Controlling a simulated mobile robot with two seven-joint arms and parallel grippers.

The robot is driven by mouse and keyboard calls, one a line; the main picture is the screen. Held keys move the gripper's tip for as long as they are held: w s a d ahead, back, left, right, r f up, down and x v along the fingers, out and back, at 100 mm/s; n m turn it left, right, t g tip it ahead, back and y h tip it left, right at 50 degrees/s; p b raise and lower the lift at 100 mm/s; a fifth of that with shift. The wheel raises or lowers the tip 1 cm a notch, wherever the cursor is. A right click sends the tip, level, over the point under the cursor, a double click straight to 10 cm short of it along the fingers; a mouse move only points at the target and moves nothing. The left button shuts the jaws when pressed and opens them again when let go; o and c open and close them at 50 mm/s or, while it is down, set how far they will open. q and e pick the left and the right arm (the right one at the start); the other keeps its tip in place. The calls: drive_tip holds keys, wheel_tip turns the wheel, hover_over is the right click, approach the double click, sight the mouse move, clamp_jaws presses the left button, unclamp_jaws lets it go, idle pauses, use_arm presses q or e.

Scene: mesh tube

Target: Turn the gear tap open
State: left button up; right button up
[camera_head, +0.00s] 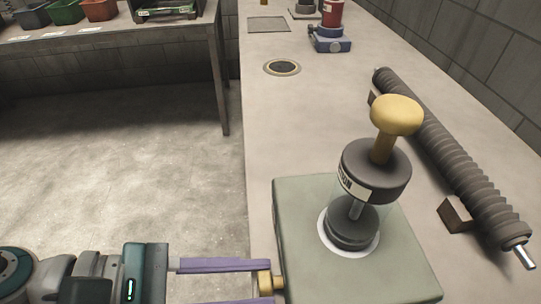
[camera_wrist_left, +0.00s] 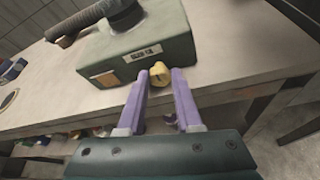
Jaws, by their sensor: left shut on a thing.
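The tap is a small yellow knob (camera_head: 266,284) on the left side of a grey-green box (camera_head: 300,235). It also shows on the labelled face of the box in the left wrist view (camera_wrist_left: 160,73). My left gripper (camera_head: 264,282) comes in from the left with its purple fingers on either side of the knob, shut on it. In the left wrist view my gripper (camera_wrist_left: 160,78) has the knob between its fingertips. On the box stands a clear cylinder with a dark cap (camera_head: 376,171) and a yellow mushroom-shaped handle (camera_head: 396,116). My right gripper is not in view.
A ribbed dark tube (camera_head: 450,150) on a metal rod lies on blocks along the right of the bench (camera_head: 290,120). A round drain (camera_head: 282,68) and a blue device with a red top (camera_head: 331,40) are farther back. A table with bins (camera_head: 100,8) stands at the left.

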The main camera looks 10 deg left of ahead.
use_arm(q)
clamp_jaws()
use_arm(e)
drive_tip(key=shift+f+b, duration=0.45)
use_arm(q)
drive_tip(key=shift+w+a+n+g+h+b, duration=0.15)
drive_tip(key=shift+n+g+h+b, duration=0.2)
drive_tip(key=shift+n+g, duration=0.65)
drive_tip(key=shift+w+d+n+g+h+b, duration=0.1)
drive_tip(key=shift+n+g+h+b, duration=0.3)
drive_tip(key=shift+n, duration=0.9)
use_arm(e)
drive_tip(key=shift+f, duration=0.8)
use_arm(q)
drive_tip(key=o, duration=0.7)
unclamp_jaws()
drive_tip(key=shift+c, duration=0.2)
